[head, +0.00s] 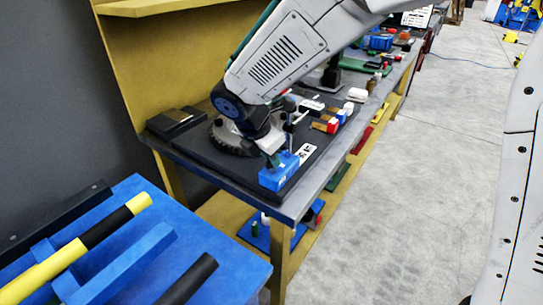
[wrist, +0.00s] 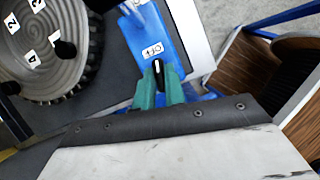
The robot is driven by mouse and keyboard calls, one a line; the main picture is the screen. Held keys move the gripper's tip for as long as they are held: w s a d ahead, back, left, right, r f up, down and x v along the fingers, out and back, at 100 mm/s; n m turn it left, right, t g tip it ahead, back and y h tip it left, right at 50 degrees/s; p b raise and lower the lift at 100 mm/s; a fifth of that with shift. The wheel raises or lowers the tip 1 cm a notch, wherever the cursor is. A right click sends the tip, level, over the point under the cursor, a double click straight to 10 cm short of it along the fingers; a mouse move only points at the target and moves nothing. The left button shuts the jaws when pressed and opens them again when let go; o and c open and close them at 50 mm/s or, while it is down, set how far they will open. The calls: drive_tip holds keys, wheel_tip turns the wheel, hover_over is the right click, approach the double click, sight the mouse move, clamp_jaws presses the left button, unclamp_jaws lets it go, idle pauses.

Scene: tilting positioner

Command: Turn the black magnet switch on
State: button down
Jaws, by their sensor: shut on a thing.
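The black magnet switch (wrist: 158,69) is a small black knob with a white line, on a blue block (wrist: 147,28). A white label with dark print sits just above the knob in the wrist view. My gripper (wrist: 158,88) has green fingers, one on each side of the knob, and is shut on it. In the head view the blue block (head: 280,177) lies at the near corner of the dark bench top, with my gripper (head: 273,160) down at it. The knob is too small to make out there.
A round grey disc (wrist: 45,50) with a toothed dark rim and numbered labels lies left of the block. Red, white and blue parts (head: 328,124) stand farther along the bench. A blue table (head: 130,250) with yellow and black bars is at the near left.

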drive_tip(key=m+g, duration=0.1)
drive_tip(key=m, duration=0.3)
drive_tip(key=shift+w+a+m+g+h, duration=0.1)
drive_tip(key=shift+w+m+g+h, duration=0.1)
drive_tip(key=shift+m+g+h, duration=0.15)
drive_tip(key=m+g, duration=0.1)
drive_tip(key=m, duration=0.2)
drive_tip(key=shift+w+m+g, duration=0.1)
drive_tip(key=shift+m+g, duration=0.15)
drive_tip(key=shift+m, duration=0.1)
drive_tip(key=m+g, duration=0.1)
drive_tip(key=m, duration=0.2)
drive_tip(key=shift+w+m+g, duration=0.1)
drive_tip(key=shift+m+g, duration=0.7)
drive_tip(key=shift+m, duration=1.2)
drive_tip(key=shift+y, duration=0.45)
drive_tip(key=c, duration=1.5)
unclamp_jaws()
drive_tip(key=shift+o, duration=0.2)
drive_tip(key=v, duration=0.7)
drive_tip(key=shift+r, duration=0.35)
